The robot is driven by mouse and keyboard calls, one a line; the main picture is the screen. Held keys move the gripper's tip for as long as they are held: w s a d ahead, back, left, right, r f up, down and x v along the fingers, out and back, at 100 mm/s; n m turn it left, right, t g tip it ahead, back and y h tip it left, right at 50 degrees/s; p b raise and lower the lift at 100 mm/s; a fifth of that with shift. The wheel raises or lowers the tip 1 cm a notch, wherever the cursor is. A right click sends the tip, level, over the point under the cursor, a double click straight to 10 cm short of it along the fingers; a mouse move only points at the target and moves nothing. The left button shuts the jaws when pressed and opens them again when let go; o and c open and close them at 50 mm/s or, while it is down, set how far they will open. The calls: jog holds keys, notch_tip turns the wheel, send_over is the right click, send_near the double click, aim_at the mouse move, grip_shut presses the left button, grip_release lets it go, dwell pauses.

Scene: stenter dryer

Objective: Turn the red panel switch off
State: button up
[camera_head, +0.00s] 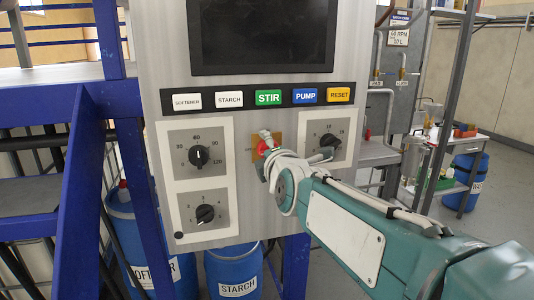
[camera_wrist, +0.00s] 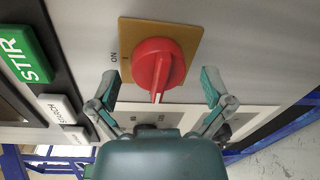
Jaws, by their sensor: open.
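The red panel switch (camera_wrist: 158,66) is a round red knob with a raised handle on a yellow-brown plate (camera_wrist: 185,36). Its handle and white mark point down in the wrist view, toward my gripper. The word ON is printed beside the plate's left edge there; no OFF label is visible. My gripper (camera_wrist: 160,88) is open, one finger to each side of the handle, with visible gaps between the fingers and the knob. In the head view my gripper (camera_head: 270,143) is in front of the panel and partly hides the switch (camera_head: 262,147).
Black dials sit left (camera_head: 199,156) and right (camera_head: 325,141) of the switch. A row of labelled buttons, with green STIR (camera_head: 268,97), blue PUMP (camera_head: 305,95) and yellow RESET (camera_head: 339,94), lies above. Blue frame posts (camera_head: 85,170) stand left; blue drums (camera_head: 234,270) stand below.

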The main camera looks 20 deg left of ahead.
jog(key=shift+s+d, duration=0.15)
jog(key=shift+d, duration=0.05)
jog(key=f+v, duration=0.1)
jog(key=v, duration=1)
jog(key=shift+s+r, duration=0.25)
jog(key=shift+r, duration=0.15)
